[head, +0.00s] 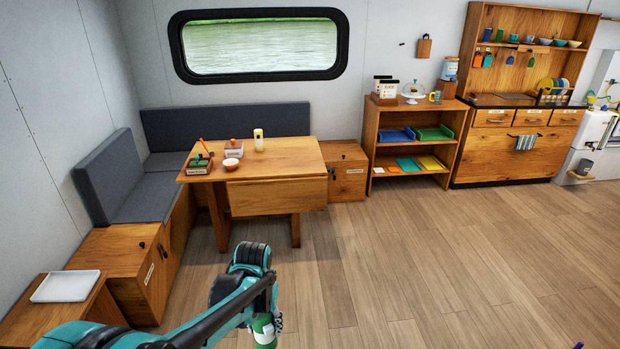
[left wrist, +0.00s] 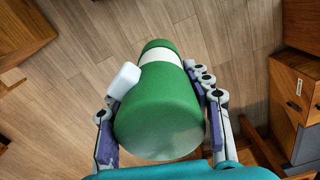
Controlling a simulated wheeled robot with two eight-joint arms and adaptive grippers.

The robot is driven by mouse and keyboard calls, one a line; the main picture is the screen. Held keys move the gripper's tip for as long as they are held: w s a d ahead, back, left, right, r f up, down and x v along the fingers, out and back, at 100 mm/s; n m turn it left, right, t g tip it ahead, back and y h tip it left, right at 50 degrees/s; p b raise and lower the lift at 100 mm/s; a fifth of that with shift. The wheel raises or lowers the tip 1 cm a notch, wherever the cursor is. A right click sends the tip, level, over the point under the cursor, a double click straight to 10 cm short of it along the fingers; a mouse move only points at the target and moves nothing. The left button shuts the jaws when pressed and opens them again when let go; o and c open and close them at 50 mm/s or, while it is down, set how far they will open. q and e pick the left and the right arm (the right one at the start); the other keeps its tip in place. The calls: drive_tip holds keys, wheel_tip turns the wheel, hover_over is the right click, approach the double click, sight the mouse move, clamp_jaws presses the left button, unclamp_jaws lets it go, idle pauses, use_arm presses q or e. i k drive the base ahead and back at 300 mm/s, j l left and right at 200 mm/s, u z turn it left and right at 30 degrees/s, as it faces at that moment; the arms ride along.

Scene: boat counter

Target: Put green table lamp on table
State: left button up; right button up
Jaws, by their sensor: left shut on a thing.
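The green lamp (left wrist: 160,112) with a white band is between the fingers of my left gripper (left wrist: 162,130), which is shut on it. In the head view the lamp (head: 264,330) shows partly at the bottom, below my left arm, with my left gripper (head: 266,322) mostly hidden by the arm. The lamp is held over the floor, apart from the table. The wooden table (head: 278,194) stands ahead under the window, with its front flap hanging down.
On the table stand a white bowl (head: 230,164), a cream cylinder (head: 258,139), a small box (head: 228,149) and a green tray (head: 200,164). The table's right part is bare. A grey bench (head: 150,197) lines the left. A white tray (head: 66,287) lies at lower left.

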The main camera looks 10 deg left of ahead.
sight(293, 164)
drive_tip(key=i+j, duration=0.1)
drive_tip(key=i, duration=2)
drive_tip(key=i+j, duration=0.1)
drive_tip(key=i, duration=2.05)
